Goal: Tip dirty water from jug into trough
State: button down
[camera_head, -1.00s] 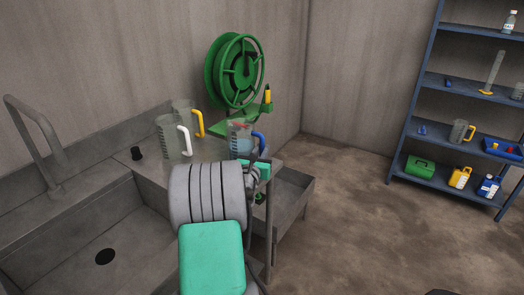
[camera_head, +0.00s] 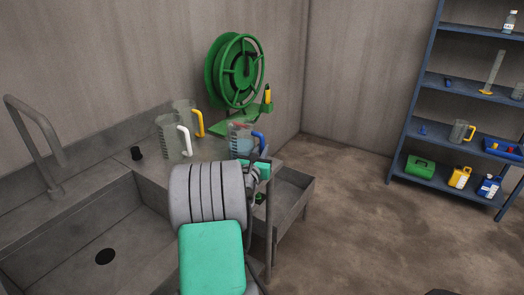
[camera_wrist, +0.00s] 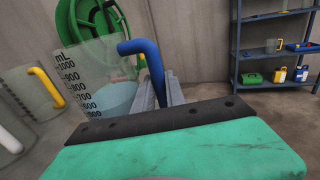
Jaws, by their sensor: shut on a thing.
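A clear jug with a blue handle (camera_head: 240,138) is above the right end of the metal bench, with pale bluish water inside. In the wrist view the jug (camera_wrist: 92,75) shows mL marks, and its blue handle (camera_wrist: 147,68) lies at the fingers. My gripper (camera_wrist: 162,92) is shut on this handle. The jug looks slightly tilted; I cannot tell whether its base touches the bench. A grey metal trough (camera_head: 296,203) sits lower, right of the bench, partly hidden by my arm. No water is seen pouring.
Jugs with a white handle (camera_head: 171,138) and a yellow handle (camera_head: 186,112) stand left of the held jug. A green hose reel (camera_head: 236,70) is behind. A blue shelf (camera_head: 437,125) stands far right; the floor between is clear.

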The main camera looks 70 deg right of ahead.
aim_at(261, 140)
jog(key=shift+r+p, duration=2.1)
jog(key=shift+r, duration=0.15)
